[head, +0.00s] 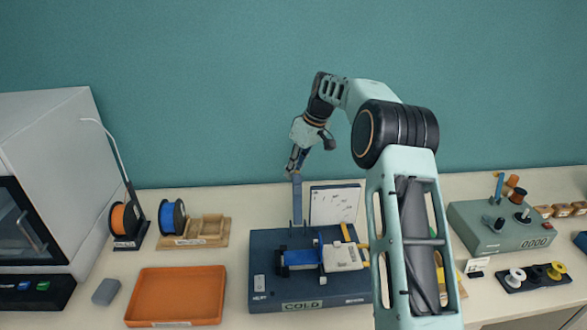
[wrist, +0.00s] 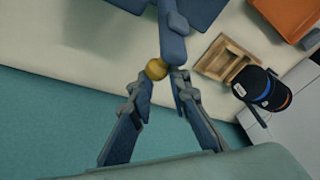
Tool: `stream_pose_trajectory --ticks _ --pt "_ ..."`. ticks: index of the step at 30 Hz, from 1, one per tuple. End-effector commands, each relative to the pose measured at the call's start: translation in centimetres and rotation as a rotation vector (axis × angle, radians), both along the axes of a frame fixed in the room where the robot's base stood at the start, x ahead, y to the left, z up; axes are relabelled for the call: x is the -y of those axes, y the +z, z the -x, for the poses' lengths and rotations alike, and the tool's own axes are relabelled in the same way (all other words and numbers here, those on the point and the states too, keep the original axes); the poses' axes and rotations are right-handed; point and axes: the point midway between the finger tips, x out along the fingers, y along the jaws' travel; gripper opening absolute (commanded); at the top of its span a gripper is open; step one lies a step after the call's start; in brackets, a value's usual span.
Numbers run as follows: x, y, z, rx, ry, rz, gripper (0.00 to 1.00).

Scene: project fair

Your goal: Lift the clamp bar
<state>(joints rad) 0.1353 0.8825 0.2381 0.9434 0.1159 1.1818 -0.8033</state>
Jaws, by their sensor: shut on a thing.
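The clamp bar (head: 297,203) is a blue-grey bar standing upright at the back of a dark blue device marked COLD (head: 262,290). In the wrist view the bar (wrist: 173,45) runs up from between my fingertips, with a yellow ball knob (wrist: 156,69) beside its end. My gripper (head: 293,172) is at the bar's top end, shut on it. In the wrist view the fingers of my gripper (wrist: 163,82) close around the bar's end by the knob. The exact contact is partly hidden.
A blue block (head: 300,258) and a white block (head: 343,257) sit on the device. A white board (head: 334,204) stands behind it. An orange tray (head: 178,293), filament spools (head: 172,217) and a wooden tray (head: 207,229) are left. A green control box (head: 500,232) is right.

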Motion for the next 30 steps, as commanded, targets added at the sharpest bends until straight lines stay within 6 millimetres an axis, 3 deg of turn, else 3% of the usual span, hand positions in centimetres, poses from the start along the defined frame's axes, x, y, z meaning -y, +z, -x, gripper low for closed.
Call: stream_pose_trajectory --ticks 1,4,5,10,23,26,30 --pt "1.7 -1.3 -0.1 -0.006 -0.014 0.026 0.00" --pt "1.7 -1.4 -0.1 -0.006 -0.014 0.026 0.00" --pt "1.7 -1.4 -0.1 -0.006 -0.014 0.026 0.19" --pt "1.6 -1.4 0.0 -0.009 -0.013 0.026 0.35" --pt "1.5 -1.3 0.2 -0.014 -0.008 0.025 0.35" --pt "1.7 -0.5 0.3 -0.013 -0.009 0.025 0.35" --pt "2.4 2.2 0.5 -0.003 -0.012 0.025 0.35"
